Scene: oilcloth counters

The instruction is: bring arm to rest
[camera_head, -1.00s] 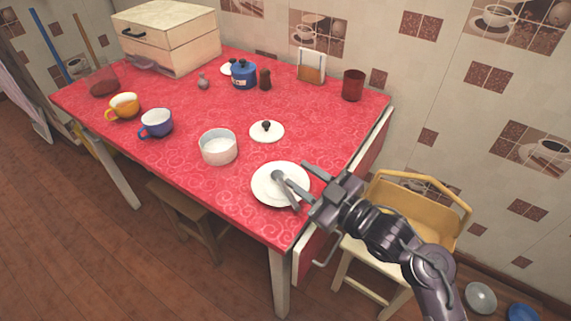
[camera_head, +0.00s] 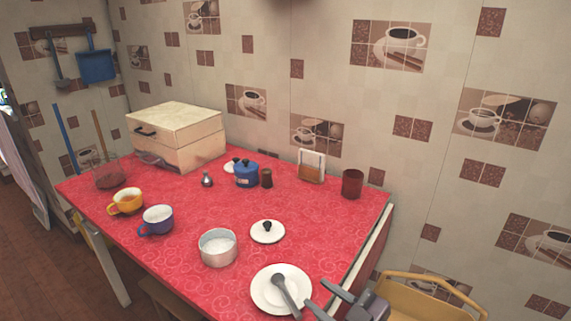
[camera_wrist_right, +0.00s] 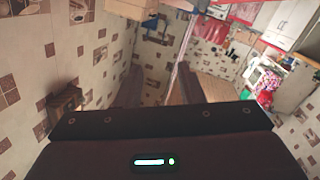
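My right gripper (camera_head: 315,293) shows at the bottom edge of the head view, partly cut off by the frame. Its two fingers are apart with nothing between them. The fingertips appear beside the right edge of a white plate (camera_head: 262,291). A grey spoon-like utensil (camera_head: 286,292) lies across the plate, apart from the fingers. In the right wrist view the dark gripper body (camera_wrist_right: 160,140) fills the bottom, and no held object shows. My left arm and gripper are not in view.
The red table (camera_head: 195,212) holds a metal pot (camera_head: 218,248), a white lid (camera_head: 267,232), a blue cup (camera_head: 156,221), a yellow cup (camera_head: 126,201), a dark red glass (camera_head: 352,183) and a wooden box (camera_head: 178,138). A yellow chair (camera_head: 425,298) stands at the right.

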